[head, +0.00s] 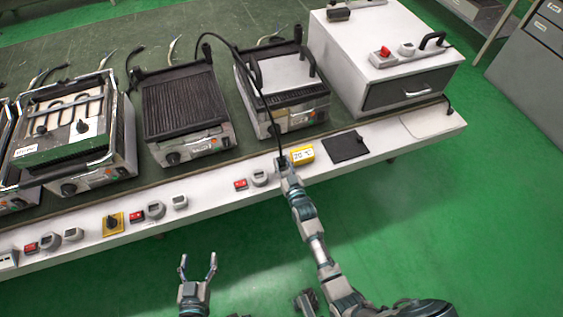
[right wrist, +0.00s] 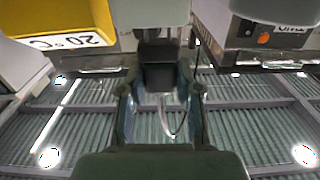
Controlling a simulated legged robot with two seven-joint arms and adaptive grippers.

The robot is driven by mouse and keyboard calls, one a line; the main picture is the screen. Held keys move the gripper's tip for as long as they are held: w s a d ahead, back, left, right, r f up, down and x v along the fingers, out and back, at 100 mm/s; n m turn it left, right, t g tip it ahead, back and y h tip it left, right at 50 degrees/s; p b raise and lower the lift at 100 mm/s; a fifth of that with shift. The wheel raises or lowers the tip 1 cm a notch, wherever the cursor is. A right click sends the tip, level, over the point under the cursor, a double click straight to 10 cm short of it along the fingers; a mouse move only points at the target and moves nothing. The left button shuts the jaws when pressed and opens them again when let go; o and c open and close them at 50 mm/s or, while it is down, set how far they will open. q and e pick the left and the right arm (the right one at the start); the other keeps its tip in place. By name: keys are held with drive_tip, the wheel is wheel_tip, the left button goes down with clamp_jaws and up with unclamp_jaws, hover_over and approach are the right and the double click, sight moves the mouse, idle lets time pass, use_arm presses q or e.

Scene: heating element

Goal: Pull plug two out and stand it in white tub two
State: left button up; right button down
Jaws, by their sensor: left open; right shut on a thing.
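My right gripper (head: 286,166) is at the bench's front ledge, shut on a black plug (right wrist: 160,76). In the right wrist view the plug sits between the two fingers, below a white rounded part. A black cable (head: 247,72) arcs from behind the grills down to the plug. I cannot tell whether the plug is still seated in a socket. Small white round tub-like pieces stand along the ledge, one (head: 260,178) just left of my right gripper and another (head: 155,210) further left; their numbers are not legible. My left gripper (head: 198,262) is open and empty, in front of the bench.
A yellow 20 °C display (head: 302,154) is close to the right of my right gripper, then a black pad (head: 346,146). Red switches (head: 240,184) line the ledge. Grills (head: 185,105) and a white oven box (head: 385,55) stand behind. The green floor in front is clear.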

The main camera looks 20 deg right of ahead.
drive_tip(key=shift+a+f+b, duration=0.15)
drive_tip(key=shift+f+b, duration=0.2)
drive_tip(key=shift+f, duration=0.35)
drive_tip(key=shift+f, duration=0.4)
drive_tip(key=shift+r, duration=0.15)
drive_tip(key=shift+r+p, duration=0.85)
drive_tip(key=shift+r, duration=0.25)
drive_tip(key=shift+d, duration=0.35)
drive_tip(key=shift+p, duration=0.45)
idle(0.8)
drive_tip(key=shift+f+b, duration=1.2)
drive_tip(key=shift+f, duration=0.75)
drive_tip(key=c, duration=0.7)
unclamp_jaws()
